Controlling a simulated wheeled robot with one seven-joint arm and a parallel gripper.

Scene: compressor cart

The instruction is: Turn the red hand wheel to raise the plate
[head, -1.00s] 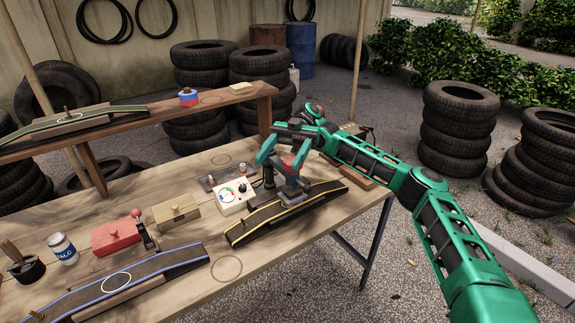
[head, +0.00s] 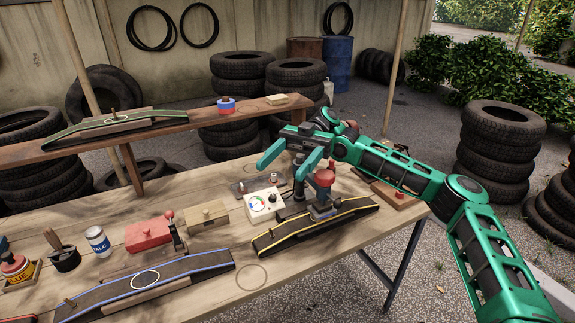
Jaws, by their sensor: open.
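The red hand wheel (head: 324,178) appears as a red cap-like part on top of a small clamp on the yellow-edged strip (head: 283,234). A flat grey plate (head: 323,212) sits below it, close to the strip; any gap between them is too small to tell. My gripper (head: 291,163) is open and empty, with its teal fingers spread. It is above and to the left of the wheel in the head view. The right finger overlaps the wheel's upper left side in the picture; I cannot tell whether it touches.
A white gauge box (head: 263,204) stands just left of the clamp. A wooden block (head: 208,216), a red box (head: 148,235) and a blue-edged strip (head: 180,270) lie farther left. A wooden shelf (head: 170,122) runs behind. A brown board (head: 396,196) lies right.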

